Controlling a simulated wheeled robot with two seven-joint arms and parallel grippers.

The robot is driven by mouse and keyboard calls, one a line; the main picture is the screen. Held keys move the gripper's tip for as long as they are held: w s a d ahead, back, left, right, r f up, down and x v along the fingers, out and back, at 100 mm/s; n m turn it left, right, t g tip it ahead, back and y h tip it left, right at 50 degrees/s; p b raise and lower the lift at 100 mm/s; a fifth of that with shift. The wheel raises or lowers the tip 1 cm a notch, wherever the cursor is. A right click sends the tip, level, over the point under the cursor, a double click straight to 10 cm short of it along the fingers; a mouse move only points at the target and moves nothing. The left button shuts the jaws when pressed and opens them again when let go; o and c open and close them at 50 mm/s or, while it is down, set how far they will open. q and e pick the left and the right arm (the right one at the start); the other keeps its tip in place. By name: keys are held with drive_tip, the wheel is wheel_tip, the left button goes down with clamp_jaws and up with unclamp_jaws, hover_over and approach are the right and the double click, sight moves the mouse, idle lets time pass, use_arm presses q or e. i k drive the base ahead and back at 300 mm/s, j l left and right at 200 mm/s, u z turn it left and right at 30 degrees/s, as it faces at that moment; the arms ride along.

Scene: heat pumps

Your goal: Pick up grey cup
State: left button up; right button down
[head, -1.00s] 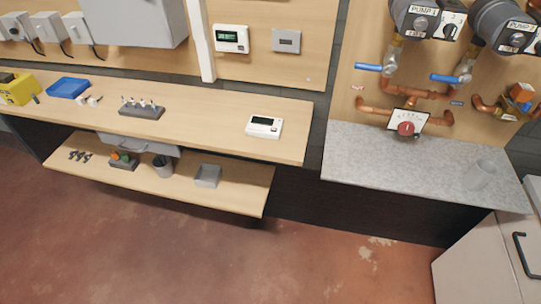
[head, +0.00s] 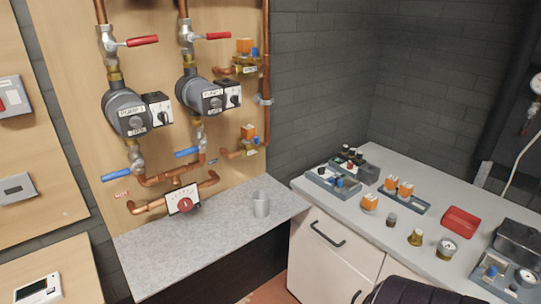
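The grey cup (head: 261,204) stands upright on the grey speckled countertop (head: 190,250), near its right end in the head view. It is a light grey, slightly see-through looking cylinder, and its surface blends with the counter. Nothing covers it. Neither of my grippers shows in the head view, so no gripper is seen near the cup.
Above the counter are copper pipes, two pumps (head: 127,113) and a dial with a red knob (head: 185,204). A white cabinet (head: 320,255) adjoins on the right, its top (head: 410,222) holding trays and orange-capped parts.

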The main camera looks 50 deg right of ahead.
sight(260, 198)
drive_tip(key=z, duration=1.5)
drive_tip(key=i+l+u, duration=0.4)
drive_tip(key=i+l, duration=0.6)
